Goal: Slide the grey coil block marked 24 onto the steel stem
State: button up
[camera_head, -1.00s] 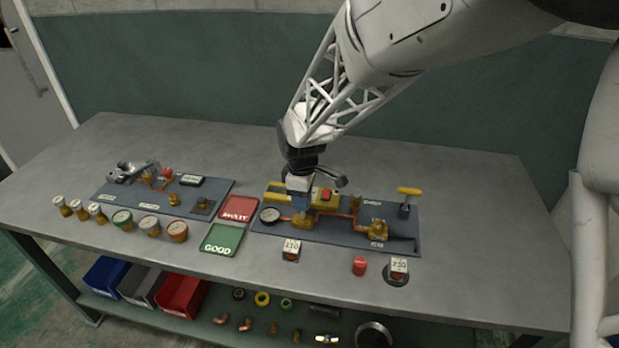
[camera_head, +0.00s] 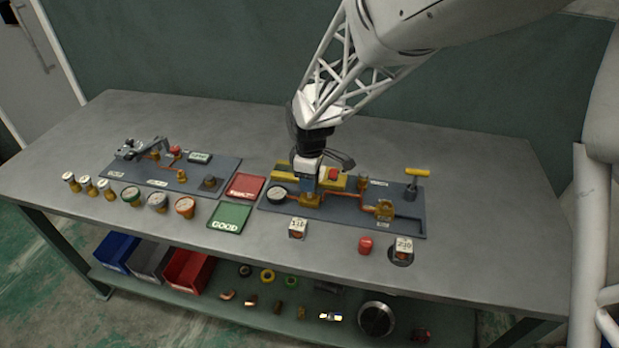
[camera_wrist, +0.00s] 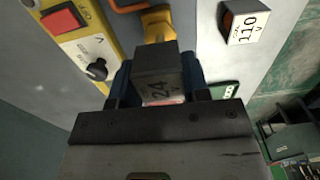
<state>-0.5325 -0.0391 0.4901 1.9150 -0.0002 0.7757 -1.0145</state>
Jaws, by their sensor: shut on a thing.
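The grey coil block marked 24 (camera_wrist: 160,82) is between the blue fingertips of my gripper (camera_wrist: 158,88), its label facing the wrist camera. In the head view my gripper (camera_head: 308,185) points down over the brass valve body (camera_head: 310,200) on the right-hand board. The brass valve body also shows in the wrist view (camera_wrist: 158,24), just beyond the block. The steel stem is hidden by the block and gripper. I cannot tell whether the block is around it or only above it.
A yellow unit with a red button (camera_wrist: 62,20) and black knob stands close to my gripper. A gauge (camera_head: 276,193) is left of the valve. The coil marked 110 (camera_head: 298,228) and a red cap (camera_head: 365,245) stand in front of the board. A yellow-handled tool (camera_head: 416,174) is right.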

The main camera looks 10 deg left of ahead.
jog(key=shift+f, duration=1.85)
dwell(1.1)
jog(key=o, duration=1.3)
jog(key=shift+r, duration=3.45)
